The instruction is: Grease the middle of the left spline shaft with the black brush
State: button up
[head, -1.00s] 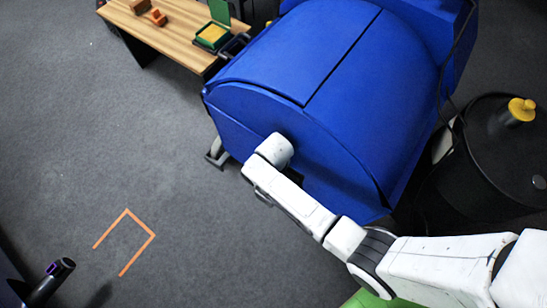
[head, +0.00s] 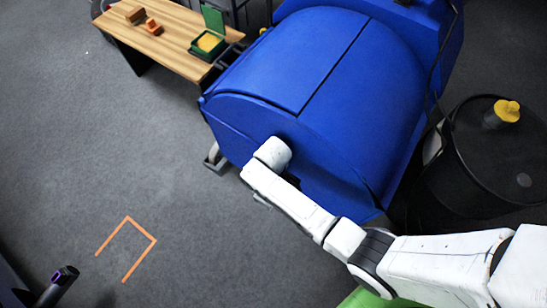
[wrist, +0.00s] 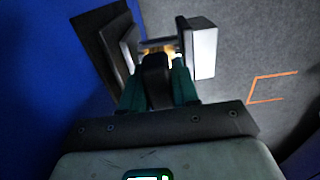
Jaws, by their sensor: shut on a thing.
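My gripper (wrist: 158,78) has teal fingers, closed around a black upright piece (wrist: 157,88) that looks like the black brush's handle. A small yellowish patch shows just beyond it, too dim to identify. A short grey bar (wrist: 158,43) spans two pale-faced blocks ahead of the fingers. I cannot tell whether this bar is a spline shaft. No left spline shaft is clearly visible. In the head view my arm reaches to the near side of the blue machine (head: 335,75), and my gripper and what it holds are hidden there.
A wooden bench (head: 180,45) at upper left carries a green box (head: 207,45) with a yellow pad and small brown and orange blocks. A black drum (head: 490,165) with a yellow-topped item stands at right. Orange floor marks (head: 140,230) lie on open grey floor at left.

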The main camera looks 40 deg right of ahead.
jog(key=shift+r+p, duration=2.65)
jog(key=shift+r, duration=0.2)
jog(key=shift+f, duration=0.1)
